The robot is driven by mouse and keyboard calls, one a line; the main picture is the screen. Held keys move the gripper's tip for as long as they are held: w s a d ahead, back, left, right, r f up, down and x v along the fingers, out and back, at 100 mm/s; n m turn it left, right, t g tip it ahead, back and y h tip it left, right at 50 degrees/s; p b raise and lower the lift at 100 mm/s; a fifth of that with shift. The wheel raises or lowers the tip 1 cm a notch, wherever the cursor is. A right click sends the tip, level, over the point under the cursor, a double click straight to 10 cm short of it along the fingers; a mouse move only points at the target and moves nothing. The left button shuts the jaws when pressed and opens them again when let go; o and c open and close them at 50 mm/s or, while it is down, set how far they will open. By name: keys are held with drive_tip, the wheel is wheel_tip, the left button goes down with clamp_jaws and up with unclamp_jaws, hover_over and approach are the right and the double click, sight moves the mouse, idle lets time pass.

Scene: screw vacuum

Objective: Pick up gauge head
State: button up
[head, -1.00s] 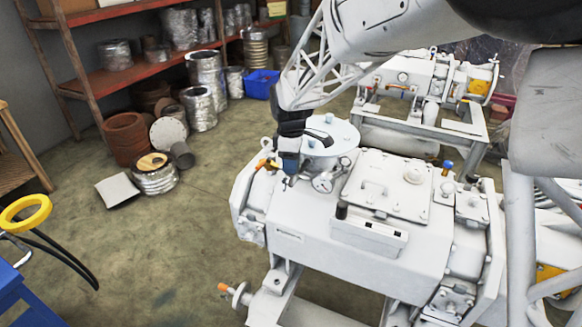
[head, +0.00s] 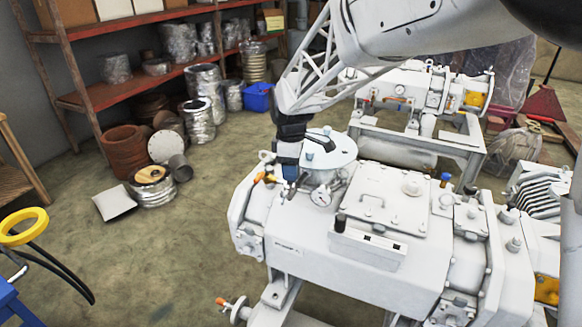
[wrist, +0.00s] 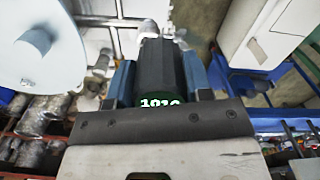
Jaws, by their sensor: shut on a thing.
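The gauge head is a black block-like body (wrist: 161,68) with green lit digits at its near end in the wrist view. My gripper (wrist: 160,60) is shut on it, with a blue finger on each side. In the head view my gripper (head: 289,168) points down at the back left of the white pump machine (head: 325,245), beside a round pale flange plate (head: 330,150). My fingers and wrist mostly hide the gauge head there. I cannot tell whether it still touches its mount below.
A second machine (head: 415,105) stands behind. Shelves (head: 125,92) line the back left.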

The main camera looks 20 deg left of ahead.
drive_tip(key=s+d+r, duration=0.1)
drive_tip(key=s+d, duration=0.7)
drive_tip(key=s, duration=0.3)
drive_tip(key=shift+d+r, duration=0.2)
drive_tip(key=shift+d, duration=0.2)
idle(0.4)
